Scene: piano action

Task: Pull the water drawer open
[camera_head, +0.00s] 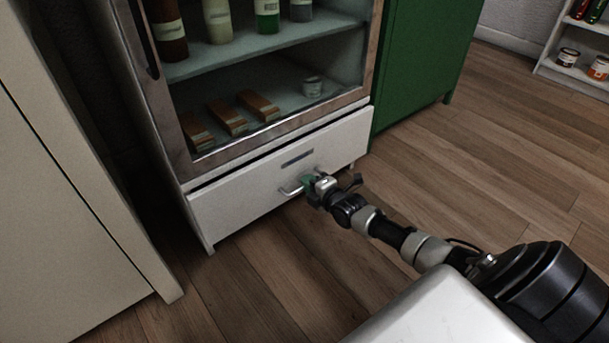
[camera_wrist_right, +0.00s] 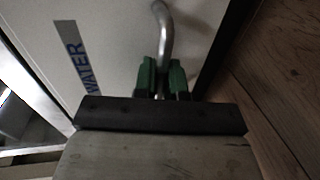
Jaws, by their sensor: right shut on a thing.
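The water drawer (camera_head: 240,194) is the white drawer at the bottom of a glass-fronted cabinet. Its front carries a label, which reads "WATER" in the right wrist view (camera_wrist_right: 78,58). A bent metal handle (camera_head: 291,190) sits below the label and also shows in the right wrist view (camera_wrist_right: 165,35). My right gripper (camera_head: 309,184) is at the handle, its green fingers (camera_wrist_right: 161,78) shut on it from both sides. The drawer front shows a dark gap along its top edge. My left gripper is not in view.
The cabinet above holds bottles (camera_head: 218,20) and wooden blocks (camera_head: 228,117) behind glass. A green cabinet (camera_head: 425,60) stands to the right and a pale cabinet (camera_head: 70,190) to the left. The wooden floor (camera_head: 250,285) in front of the drawer is clear apart from my arm.

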